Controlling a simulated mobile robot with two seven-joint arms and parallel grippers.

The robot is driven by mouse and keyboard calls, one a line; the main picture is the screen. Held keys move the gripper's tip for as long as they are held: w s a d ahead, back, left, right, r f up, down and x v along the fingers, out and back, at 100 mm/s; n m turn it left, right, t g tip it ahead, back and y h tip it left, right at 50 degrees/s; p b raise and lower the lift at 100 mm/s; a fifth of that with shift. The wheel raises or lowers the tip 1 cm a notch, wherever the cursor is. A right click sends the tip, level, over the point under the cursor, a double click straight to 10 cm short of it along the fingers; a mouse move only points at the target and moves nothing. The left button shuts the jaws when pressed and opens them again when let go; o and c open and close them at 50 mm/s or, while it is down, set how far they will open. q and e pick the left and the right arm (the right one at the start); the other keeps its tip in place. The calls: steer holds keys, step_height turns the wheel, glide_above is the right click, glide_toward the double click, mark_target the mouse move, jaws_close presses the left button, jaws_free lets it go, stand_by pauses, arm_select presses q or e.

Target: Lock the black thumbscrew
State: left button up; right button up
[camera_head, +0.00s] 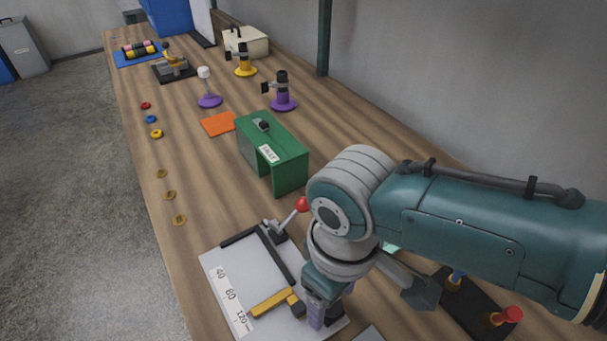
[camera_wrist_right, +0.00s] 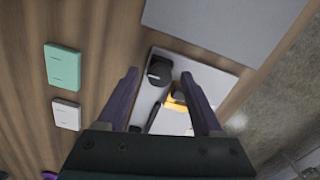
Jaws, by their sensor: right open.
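A round black knob, which looks like the thumbscrew (camera_wrist_right: 160,71), sits near a corner of the pale board (camera_head: 222,261). In the wrist view it lies between my open right fingertips (camera_wrist_right: 160,74), and I see no finger touching it. In the head view my right gripper (camera_head: 318,311) points down over the board's near right part, and the knob seems hidden behind it. A yellow bar (camera_head: 272,301) with a dark block (camera_head: 296,304) at its end lies on the board, beside the gripper. My left gripper is not in view.
A red-tipped lever clamp (camera_head: 279,229) stands at the board's far edge. A green block stand (camera_head: 279,155) is beyond it. A dark base (camera_head: 468,303) with red and blue knobs is at right. Mint (camera_wrist_right: 63,66) and white (camera_wrist_right: 66,114) plates lie on the table.

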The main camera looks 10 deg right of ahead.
step_height(320, 180, up, 10)
steer(key=p, duration=0.3)
steer(key=shift+p, duration=0.35)
